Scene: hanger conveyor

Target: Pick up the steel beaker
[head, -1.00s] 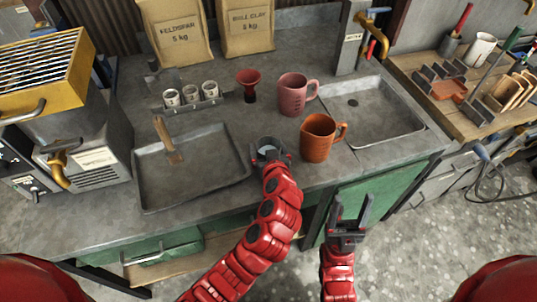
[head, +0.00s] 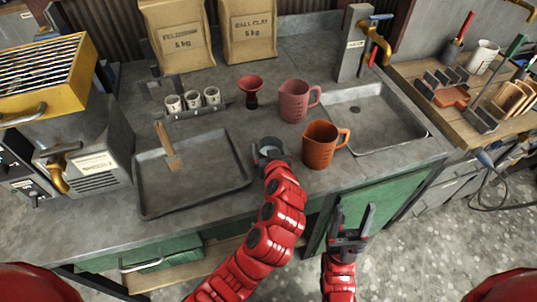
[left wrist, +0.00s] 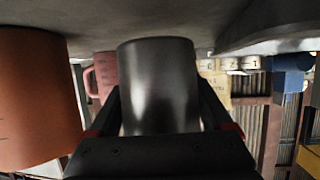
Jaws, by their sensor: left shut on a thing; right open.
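The steel beaker (head: 272,145) is a grey metal cup at the front of the counter, between the flat tray and the orange jug. It fills the middle of the left wrist view (left wrist: 158,85), upside down in that picture. My left gripper (head: 270,155) is shut on it, with one finger on each side of its wall. The beaker looks upright. I cannot tell for sure whether its base touches the counter. My right gripper (head: 352,222) is open and empty, in front of the counter's front edge.
An orange jug (head: 319,149) stands close to the right of the beaker, with a pink jug (head: 293,103) behind it. A grey tray (head: 205,192) with a wooden-handled tool lies left.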

